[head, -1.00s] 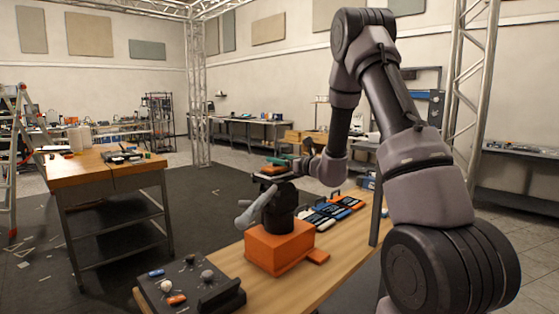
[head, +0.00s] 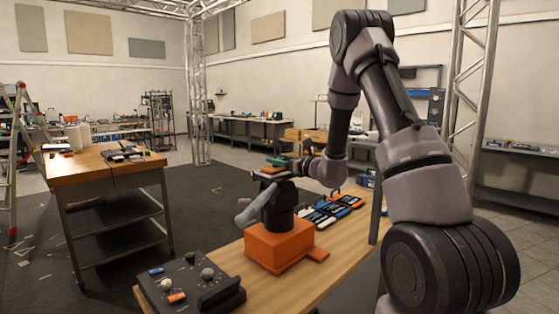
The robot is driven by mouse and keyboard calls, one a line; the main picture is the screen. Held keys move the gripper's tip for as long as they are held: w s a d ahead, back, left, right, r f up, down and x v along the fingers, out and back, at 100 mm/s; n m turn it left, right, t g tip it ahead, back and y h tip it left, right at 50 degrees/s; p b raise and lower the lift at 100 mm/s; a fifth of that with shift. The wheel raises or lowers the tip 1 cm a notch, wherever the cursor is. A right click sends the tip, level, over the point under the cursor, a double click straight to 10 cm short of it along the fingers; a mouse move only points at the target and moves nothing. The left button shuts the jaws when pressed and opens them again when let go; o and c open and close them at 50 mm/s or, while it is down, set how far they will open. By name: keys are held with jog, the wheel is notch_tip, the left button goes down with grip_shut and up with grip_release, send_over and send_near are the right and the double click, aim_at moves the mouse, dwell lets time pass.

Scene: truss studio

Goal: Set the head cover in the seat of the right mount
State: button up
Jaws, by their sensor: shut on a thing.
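An orange block (head: 278,245) with a dark upright part (head: 281,214) on top stands on the wooden bench; it looks like a mount. A grey rounded bar (head: 251,209) slants down to the left from the dark part; I cannot tell whether they are joined. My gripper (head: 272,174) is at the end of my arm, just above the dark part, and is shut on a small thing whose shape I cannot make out. I take it for the head cover. Whether it touches the mount is unclear, and the seat is hidden. No second mount can be told apart.
A black control box (head: 190,283) with knobs and blue and orange parts lies at the bench's front left. Open cases (head: 330,209) with blue and orange pieces lie behind the mount. A second wooden table (head: 104,167) stands at left. Bare bench top lies right of the mount.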

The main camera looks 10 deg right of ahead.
jog(key=shift+f, duration=0.15)
jog(key=o, duration=1.4)
jog(key=v, duration=1)
jog(key=s+a+r+n+g+y, duration=0.1)
jog(key=s+a+r+n+g, duration=0.45)
jog(key=s+n, duration=0.35)
jog(key=s+a+r+n+g+y, duration=0.1)
jog(key=s+a+r+n+g, duration=0.45)
jog(key=s, duration=0.55)
jog(key=s+d+r+n+t+h, duration=0.1)
jog(key=s+d+n+h, duration=0.2)
jog(key=s, duration=0.1)
jog(key=s+d+r+n+t+h, duration=0.1)
jog(key=s+d+n+h, duration=0.2)
jog(key=d+n, duration=0.1)
jog(key=s+d+r+n+t+h, duration=0.1)
jog(key=s+d+n+h, duration=0.2)
jog(key=s+d+h, duration=0.1)
jog(key=shift+s+d+r+n, duration=0.1)
jog(key=shift+s+r+n, duration=0.2)
jog(key=shift+r, duration=0.1)
